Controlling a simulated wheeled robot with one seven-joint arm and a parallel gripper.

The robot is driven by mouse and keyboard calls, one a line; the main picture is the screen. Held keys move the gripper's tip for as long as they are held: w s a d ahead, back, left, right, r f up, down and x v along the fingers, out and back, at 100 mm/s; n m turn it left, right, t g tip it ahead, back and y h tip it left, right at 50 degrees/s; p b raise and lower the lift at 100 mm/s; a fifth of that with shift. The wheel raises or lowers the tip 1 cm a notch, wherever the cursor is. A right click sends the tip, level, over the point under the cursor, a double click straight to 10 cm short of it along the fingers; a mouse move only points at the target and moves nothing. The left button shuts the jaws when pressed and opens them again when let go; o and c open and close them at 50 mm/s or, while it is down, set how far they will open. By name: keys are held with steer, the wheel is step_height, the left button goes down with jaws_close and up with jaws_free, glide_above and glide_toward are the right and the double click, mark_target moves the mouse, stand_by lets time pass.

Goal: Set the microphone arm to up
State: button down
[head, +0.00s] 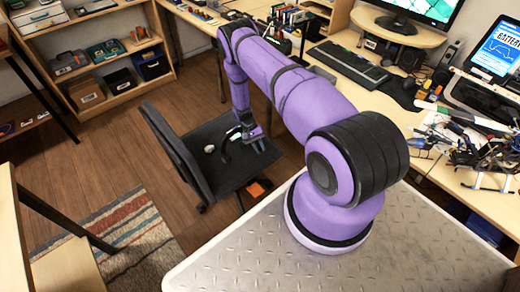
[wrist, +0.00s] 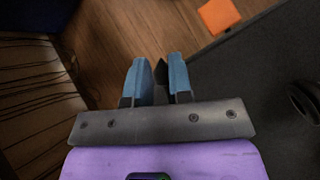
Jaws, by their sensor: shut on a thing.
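My gripper (head: 259,146) is low over the seat of a black office chair, with its blue fingers pointing down. In the wrist view the two blue fingers (wrist: 158,66) are close together with a thin dark pointed piece (wrist: 160,72) between them. This piece looks like the microphone arm, but most of it is hidden by the fingers. A dark curved thing, perhaps a headset (head: 224,150), lies on the seat beside my gripper. A dark rounded part (wrist: 304,101) shows at the right edge of the wrist view. I cannot tell the microphone arm's angle.
The chair's backrest (head: 176,150) stands left of my gripper. A small white thing (head: 209,148) lies on the seat. An orange square (wrist: 219,15) lies on the wooden floor. Cluttered desks stand behind and at the right; a striped rug (head: 130,235) lies at the left.

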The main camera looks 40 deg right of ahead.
steer(key=c, duration=1)
jaws_free()
steer(key=v, duration=1)
steer(key=shift+w+r, duration=0.25)
steer(key=shift+r, duration=0.05)
